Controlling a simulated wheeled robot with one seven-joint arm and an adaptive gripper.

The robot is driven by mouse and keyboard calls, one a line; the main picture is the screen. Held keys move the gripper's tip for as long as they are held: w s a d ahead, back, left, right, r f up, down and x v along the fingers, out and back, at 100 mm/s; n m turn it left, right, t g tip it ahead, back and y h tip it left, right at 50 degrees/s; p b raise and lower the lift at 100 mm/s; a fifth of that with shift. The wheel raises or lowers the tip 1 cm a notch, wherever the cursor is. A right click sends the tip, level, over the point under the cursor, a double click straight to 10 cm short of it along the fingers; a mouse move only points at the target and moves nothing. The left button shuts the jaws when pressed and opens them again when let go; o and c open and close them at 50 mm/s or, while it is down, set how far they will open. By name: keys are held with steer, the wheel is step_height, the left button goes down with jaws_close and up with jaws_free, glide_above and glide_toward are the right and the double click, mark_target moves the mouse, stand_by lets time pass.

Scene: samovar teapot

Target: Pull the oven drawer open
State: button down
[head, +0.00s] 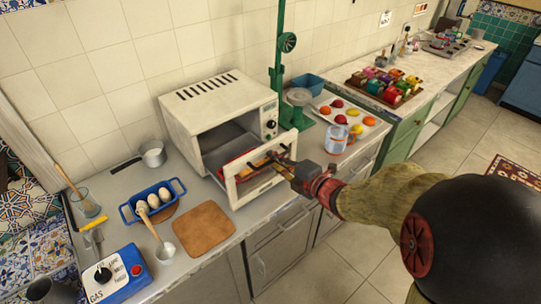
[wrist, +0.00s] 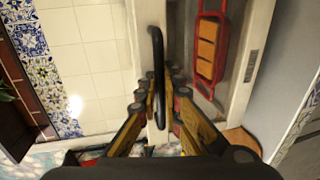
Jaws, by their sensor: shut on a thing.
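The white oven (head: 215,110) stands on the counter against the tiled wall. My gripper (head: 282,166) is at the upper part of this front and is shut on the black drawer handle (wrist: 157,45). In the wrist view, the fingers (wrist: 158,92) lie on both sides of the handle.
A wooden board (head: 203,229) lies in front of the oven. A blue egg tray (head: 153,200) and a blue gas box (head: 113,275) are left. A glass jar (head: 336,140) and a fruit tray (head: 366,124) are right. A green stand (head: 278,60) rises beside the oven.

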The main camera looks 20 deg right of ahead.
steer(key=c, duration=2)
jaws_free()
steer(key=v, duration=1.2)
steer(key=shift+w, duration=0.1)
